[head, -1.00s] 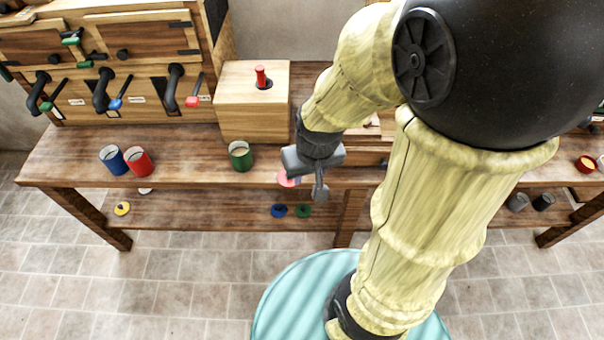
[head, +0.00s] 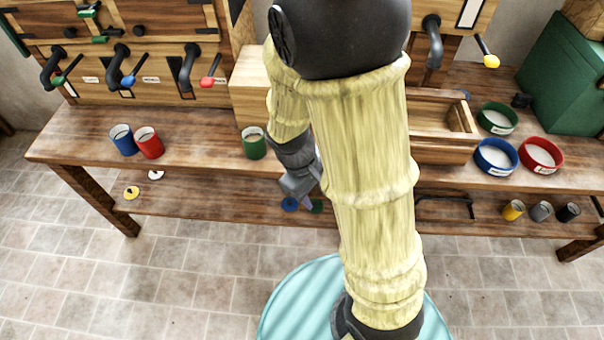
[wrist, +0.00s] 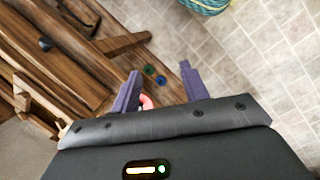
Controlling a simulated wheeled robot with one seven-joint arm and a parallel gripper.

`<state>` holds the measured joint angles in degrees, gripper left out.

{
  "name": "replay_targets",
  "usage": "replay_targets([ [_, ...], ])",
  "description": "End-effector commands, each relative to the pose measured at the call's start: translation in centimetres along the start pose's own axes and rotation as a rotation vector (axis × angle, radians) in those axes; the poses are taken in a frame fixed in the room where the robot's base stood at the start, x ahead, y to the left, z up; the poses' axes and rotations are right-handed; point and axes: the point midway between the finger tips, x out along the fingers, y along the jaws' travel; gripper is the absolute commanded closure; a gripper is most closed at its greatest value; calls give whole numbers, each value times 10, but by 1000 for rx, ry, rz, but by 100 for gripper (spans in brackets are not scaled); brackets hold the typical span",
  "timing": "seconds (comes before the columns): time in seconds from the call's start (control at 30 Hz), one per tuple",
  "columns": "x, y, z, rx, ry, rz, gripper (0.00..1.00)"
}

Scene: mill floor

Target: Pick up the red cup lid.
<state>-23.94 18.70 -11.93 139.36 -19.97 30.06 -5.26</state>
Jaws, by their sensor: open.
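A small red-pink piece (wrist: 146,102), probably the red cup lid, shows in the wrist view between my fingers, close to the left one; most of it is hidden behind the gripper body. In the head view I cannot see the red lid; my gripper and arm cover that spot. My gripper (head: 304,196) is low at the front edge of the workbench, pointing down. In the wrist view its two purple fingers (wrist: 162,88) are wide apart. I cannot tell whether either finger touches the red piece.
A blue lid (head: 289,204) and a green lid (head: 316,206) lie on the lower shelf by my gripper. A yellow lid (head: 131,192) and white lid (head: 155,174) are further left. Blue (head: 122,139), red (head: 149,142) and green (head: 254,143) cups stand on the bench (head: 200,150).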

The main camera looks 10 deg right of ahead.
Motion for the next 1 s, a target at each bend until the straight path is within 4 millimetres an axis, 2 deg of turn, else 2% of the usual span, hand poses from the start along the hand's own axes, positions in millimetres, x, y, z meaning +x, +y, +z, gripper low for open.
replay_targets([
  [0.03,24,-7,-8,-94,-51,37,55],
  [0.1,42,-9,-16,-215,-121,95,55],
  [0.3,85,-12,-42,-552,-321,302,55],
  [0.43,104,-13,-67,-758,-452,469,55],
  [0.6,114,-24,-110,-1011,-619,734,55],
  [0.8,107,-48,-157,-1205,-768,1022,55],
  [1.0,99,-56,-170,-1249,-807,1107,55],
])
